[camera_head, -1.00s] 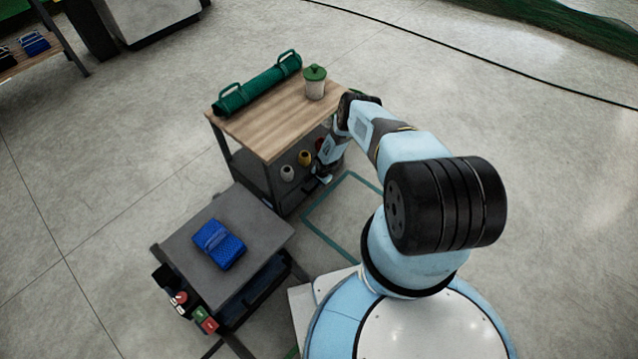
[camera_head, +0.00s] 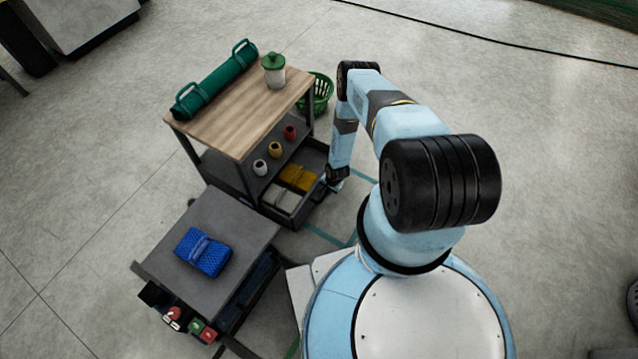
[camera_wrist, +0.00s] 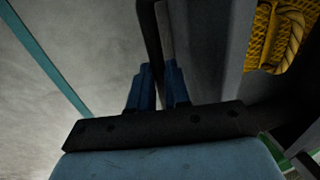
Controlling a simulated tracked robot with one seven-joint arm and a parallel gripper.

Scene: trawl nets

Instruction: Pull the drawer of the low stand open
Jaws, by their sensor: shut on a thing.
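The low stand (camera_head: 238,125) has a wooden top and a dark frame. Its bottom drawer (camera_head: 307,208) stands well out, showing a folded yellow net (camera_head: 298,177) and pale folded pieces (camera_head: 283,200) inside. My gripper (camera_head: 333,184) is low at the drawer's front. In the wrist view my gripper's blue fingers (camera_wrist: 160,78) are shut on the dark handle bar (camera_wrist: 150,35), beside the grey drawer front (camera_wrist: 208,50). Yellow netting (camera_wrist: 282,38) shows past that front. The fingertips' contact is partly hidden in the head view.
Several small spools, one yellow (camera_head: 275,149), sit on the shelf. A green basket (camera_head: 319,92) stands behind. A grey table (camera_head: 215,235) with a blue bundle (camera_head: 203,251) is close at front left.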

